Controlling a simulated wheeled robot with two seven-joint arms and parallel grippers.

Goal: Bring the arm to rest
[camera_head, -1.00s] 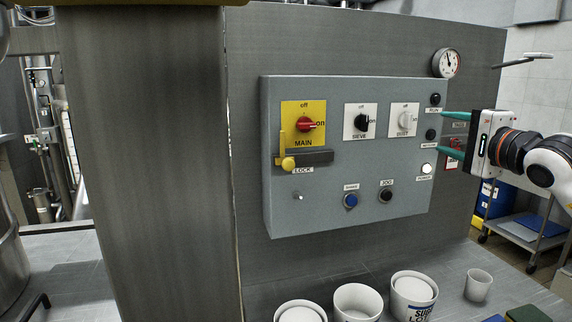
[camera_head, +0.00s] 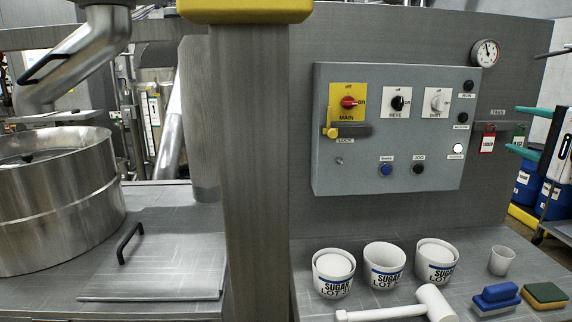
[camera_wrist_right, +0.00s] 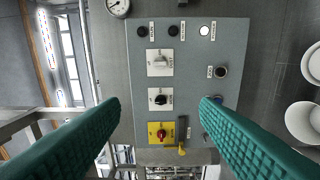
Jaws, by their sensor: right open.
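My right gripper (camera_head: 513,128) is at the right edge of the head view. Its teal fingers are spread apart with nothing between them, right of the grey control panel (camera_head: 350,178). In the right wrist view, the open fingers (camera_wrist_right: 160,103) frame the panel, which appears turned sideways. The panel carries a red MAIN knob (camera_head: 349,102) on a yellow plate, a black SIEVE knob (camera_head: 398,103) and a white knob (camera_head: 437,103). A yellow lock handle (camera_head: 332,131) sits below MAIN. Most of my right arm is out of frame. My left gripper is not in view.
White tubs (camera_head: 384,266) stand on the bench below the panel, with a white mallet (camera_head: 434,302), a blue brush (camera_head: 496,296) and a green-yellow sponge (camera_head: 544,294). A steel vessel (camera_head: 55,200) is at left. A grey post (camera_head: 256,180) stands between. A gauge (camera_head: 486,52) is above the panel.

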